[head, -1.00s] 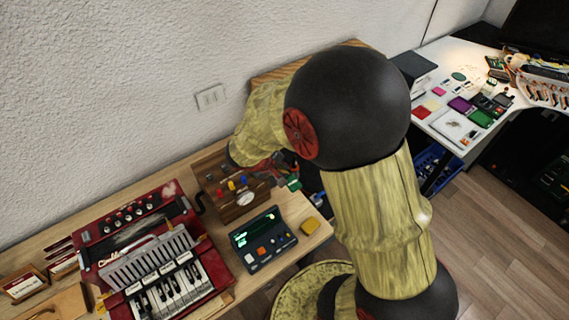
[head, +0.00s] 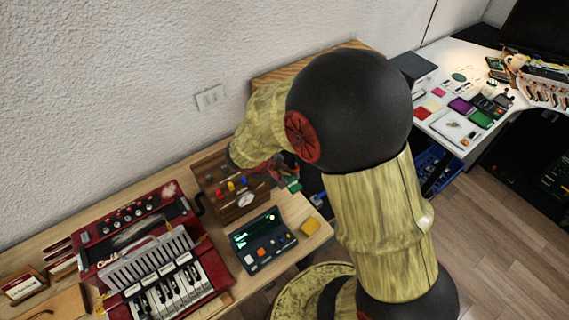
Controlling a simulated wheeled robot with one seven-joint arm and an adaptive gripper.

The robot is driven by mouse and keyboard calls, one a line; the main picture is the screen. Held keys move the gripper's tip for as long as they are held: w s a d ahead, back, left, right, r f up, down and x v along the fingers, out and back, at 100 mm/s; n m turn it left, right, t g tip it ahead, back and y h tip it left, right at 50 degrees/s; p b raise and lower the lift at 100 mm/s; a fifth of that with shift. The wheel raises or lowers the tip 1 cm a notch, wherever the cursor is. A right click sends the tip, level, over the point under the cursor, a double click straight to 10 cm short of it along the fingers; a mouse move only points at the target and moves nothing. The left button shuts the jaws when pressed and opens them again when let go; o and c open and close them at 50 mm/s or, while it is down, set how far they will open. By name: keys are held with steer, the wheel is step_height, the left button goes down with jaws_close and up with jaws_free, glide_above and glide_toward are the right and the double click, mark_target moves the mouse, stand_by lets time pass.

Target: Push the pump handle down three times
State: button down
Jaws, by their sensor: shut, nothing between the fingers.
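A wooden box (head: 240,204) with a white dial and small red, blue and yellow knobs stands on the wooden bench against the wall. A dark crank-shaped handle (head: 199,204) sticks out at its left side. I cannot tell whether this is the pump handle, and I see no other clear pump handle. My arm bends over the bench, and its forearm ends above and behind the box.
A red keyboard instrument (head: 155,258) lies left of the box. Small reddish and green parts (head: 292,185) sit right of the box. A white table (head: 440,87) with small items stands at right.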

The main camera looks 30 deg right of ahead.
step_height(320, 180, up, 6)
steer(key=w+p, duration=0.3)
steer(key=shift+p, duration=0.3)
stand_by(0.5)
steer(key=shift+r, duration=0.15)
steer(key=r+p, duration=0.1)
steer(key=w+r, duration=0.1)
steer(key=r, duration=0.1)
steer(key=w+r+p, duration=0.1)
steer(key=shift+r+p, duration=0.25)
steer(key=shift+p, duration=0.1)
stand_by(1.0)
